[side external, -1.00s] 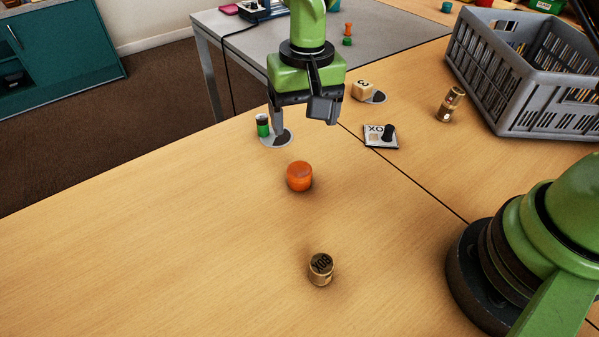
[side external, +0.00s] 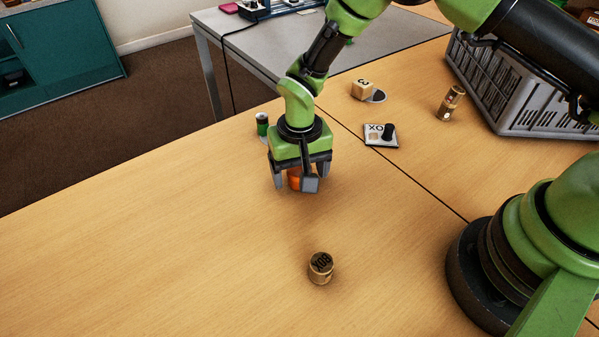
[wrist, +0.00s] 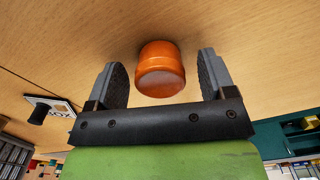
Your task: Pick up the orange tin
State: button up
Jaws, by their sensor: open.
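The orange tin (side external: 294,180) stands on the wooden table, partly hidden behind my gripper in the side view. In the wrist view the whole orange tin (wrist: 160,70) shows between the two fingers, with a gap on each side. My gripper (side external: 297,187) points down over the tin, with a finger on either side of it. In the wrist view my gripper (wrist: 160,80) is open and its fingers do not appear to touch the tin.
A wooden cylinder (side external: 320,268) with dark lettering stands nearer the camera. A white card (side external: 378,135) with a black peg, a wooden block (side external: 362,89) and a grey crate (side external: 490,85) are further back.

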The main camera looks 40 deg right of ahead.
jog(key=c, duration=1)
jog(key=shift+r, duration=0.1)
